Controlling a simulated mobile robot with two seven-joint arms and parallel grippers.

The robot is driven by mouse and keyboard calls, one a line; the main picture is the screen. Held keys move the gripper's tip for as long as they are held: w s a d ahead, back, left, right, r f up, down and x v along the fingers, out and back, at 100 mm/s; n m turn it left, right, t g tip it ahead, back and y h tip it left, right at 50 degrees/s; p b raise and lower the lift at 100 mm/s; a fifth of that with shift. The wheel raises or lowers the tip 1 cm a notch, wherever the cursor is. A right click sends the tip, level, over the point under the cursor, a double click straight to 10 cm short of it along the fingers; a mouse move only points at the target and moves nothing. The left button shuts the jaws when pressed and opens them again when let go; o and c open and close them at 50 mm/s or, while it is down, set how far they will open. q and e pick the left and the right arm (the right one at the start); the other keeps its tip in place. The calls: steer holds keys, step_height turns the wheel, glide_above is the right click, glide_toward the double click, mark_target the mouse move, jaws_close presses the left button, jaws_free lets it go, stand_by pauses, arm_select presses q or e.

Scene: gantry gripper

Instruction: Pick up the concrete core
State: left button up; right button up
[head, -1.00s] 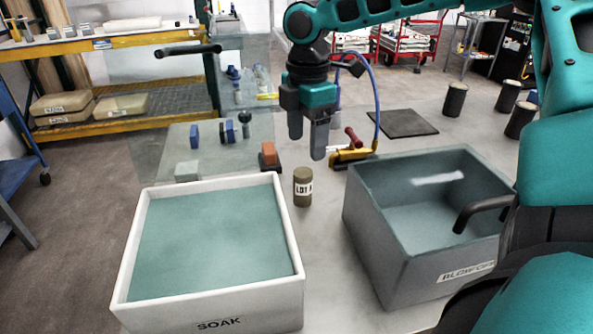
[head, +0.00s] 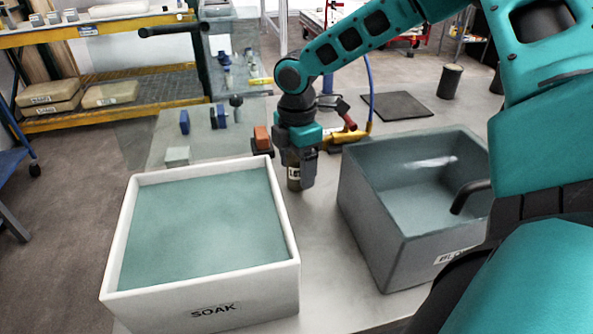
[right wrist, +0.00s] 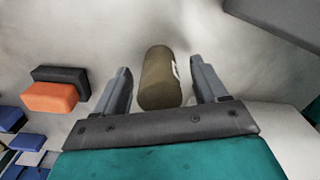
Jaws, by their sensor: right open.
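The concrete core (right wrist: 160,78) is a brownish-grey cylinder with a white label. In the right wrist view it stands between the two fingers of my right gripper (right wrist: 160,85), with a visible gap on each side. In the head view the core (head: 293,176) stands on the table between the white tub and the grey tub, partly hidden by my right gripper (head: 299,170). The right gripper points down over the core and is open. My left gripper is not in view.
The white SOAK tub (head: 285,262) stands at the left front and the grey tub (head: 372,232) at the right. A yellow tool with a blue hose (head: 345,137) and a dark mat (head: 397,106) lie farther back.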

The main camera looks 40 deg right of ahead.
steer(key=shift+f, duration=0.85)
steer(key=shift+c, duration=0.3)
steer(key=c, duration=1.2)
steer(key=shift+r, duration=0.1)
steer(key=shift+c, duration=0.2)
